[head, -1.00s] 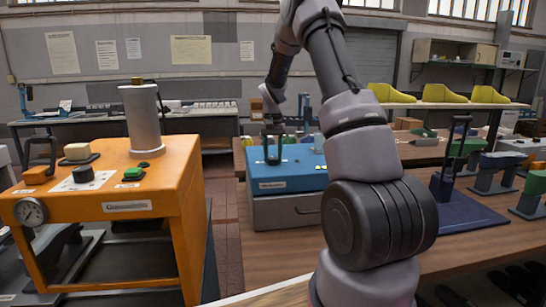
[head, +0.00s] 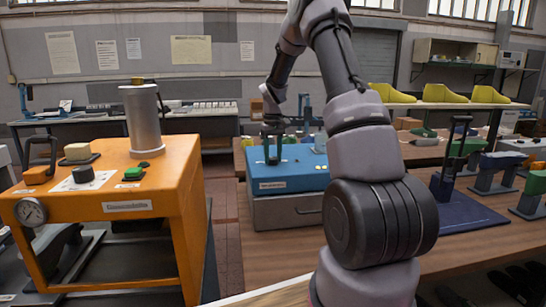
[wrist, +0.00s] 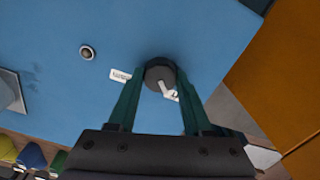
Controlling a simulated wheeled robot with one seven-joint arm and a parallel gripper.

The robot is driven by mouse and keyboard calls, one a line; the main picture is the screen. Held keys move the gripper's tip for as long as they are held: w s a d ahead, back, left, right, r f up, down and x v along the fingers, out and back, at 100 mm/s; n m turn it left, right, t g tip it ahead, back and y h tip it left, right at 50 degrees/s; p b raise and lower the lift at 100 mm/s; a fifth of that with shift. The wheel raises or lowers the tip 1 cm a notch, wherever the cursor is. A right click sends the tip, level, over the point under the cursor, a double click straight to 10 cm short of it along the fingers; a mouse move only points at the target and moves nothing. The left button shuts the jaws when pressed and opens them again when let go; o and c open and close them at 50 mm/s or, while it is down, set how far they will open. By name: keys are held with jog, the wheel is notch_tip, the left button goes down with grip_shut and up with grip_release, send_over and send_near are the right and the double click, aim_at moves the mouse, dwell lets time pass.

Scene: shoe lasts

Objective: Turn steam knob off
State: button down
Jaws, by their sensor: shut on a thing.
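The steam knob (wrist: 158,72) is a dark round knob with a pale pointer, on the top of a blue box (wrist: 190,35). In the wrist view the pointer angles toward the lower right, by a small white label (wrist: 172,95). Another small label (wrist: 119,76) lies to its left. My gripper (wrist: 160,73) is shut on the knob, with one green finger on each side.
A small round metal-rimmed fitting (wrist: 87,53) sits on the blue top, apart from my fingers. An orange machine (head: 180,200) with a gauge and a metal cylinder stands at the left. Shoe-last stands (head: 492,170) occupy the wooden table at the right.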

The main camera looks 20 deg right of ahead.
aim_at(273, 158)
dwell(0.4)
jog(key=shift+c, duration=1.6)
grip_release()
jog(key=shift+r, duration=0.1)
notch_tip(273, 158, up, 11)
jog(key=shift+f, duration=0.2)
